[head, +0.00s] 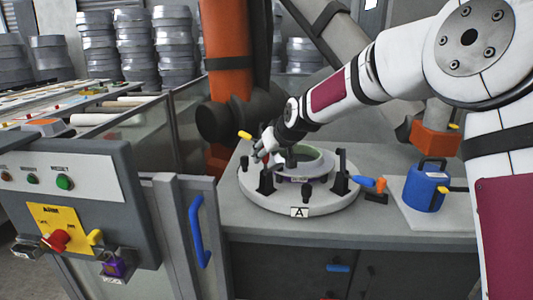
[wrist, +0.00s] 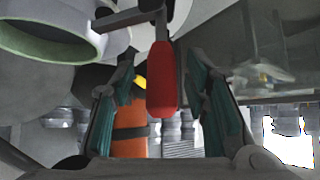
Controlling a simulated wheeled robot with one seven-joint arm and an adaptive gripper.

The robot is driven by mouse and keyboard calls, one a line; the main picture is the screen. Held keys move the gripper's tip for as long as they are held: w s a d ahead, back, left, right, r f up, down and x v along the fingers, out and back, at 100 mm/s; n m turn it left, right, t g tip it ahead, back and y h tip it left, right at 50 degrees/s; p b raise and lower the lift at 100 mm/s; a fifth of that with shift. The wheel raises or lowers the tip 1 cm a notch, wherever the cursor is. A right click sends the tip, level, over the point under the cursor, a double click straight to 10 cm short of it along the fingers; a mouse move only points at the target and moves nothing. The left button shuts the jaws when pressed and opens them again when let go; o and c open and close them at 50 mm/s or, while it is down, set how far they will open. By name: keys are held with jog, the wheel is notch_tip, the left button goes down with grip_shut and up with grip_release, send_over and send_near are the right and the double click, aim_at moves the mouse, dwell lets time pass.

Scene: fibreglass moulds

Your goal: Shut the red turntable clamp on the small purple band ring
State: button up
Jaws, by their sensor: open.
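The red clamp handle (wrist: 162,80) hangs from a dark clamp arm in the wrist view, between the two fingers of my open gripper (wrist: 160,88). I see no clear grip on it. In the head view my gripper (head: 266,152) is over the left back part of the round grey turntable (head: 322,203), marked A. The ring (head: 294,179), with a purple band and pale green rim, sits on the turntable. Its green rim shows at upper left in the wrist view (wrist: 45,47). My gripper partly hides the clamp in the head view.
A blue-handled clamp (head: 363,181) and a yellow handle (head: 244,135) are around the turntable. A blue canister (head: 425,187) stands to the right on the grey bench (head: 285,232). A control panel (head: 70,200) is at left, with a glass-sided machine behind.

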jog(key=v, duration=1.1)
jog(key=shift+d+r, duration=0.2)
jog(key=shift+d, duration=0.05)
jog(key=shift+s, duration=0.15)
jog(key=s+d+r+m+g+h+p, duration=0.1)
jog(key=s+d, duration=0.5)
jog(key=s, duration=0.9)
jog(key=s+d+r+m+g+h+p, duration=0.1)
jog(key=s+d+p, duration=0.4)
jog(key=s, duration=1)
jog(key=s+d+r+m+g+h+p, duration=0.2)
jog(key=s+d+r+m+p, duration=0.2)
jog(key=s+d, duration=0.4)
jog(key=s, duration=0.7)
jog(key=shift+d+h, duration=0.3)
jog(key=shift+d, duration=0.1)
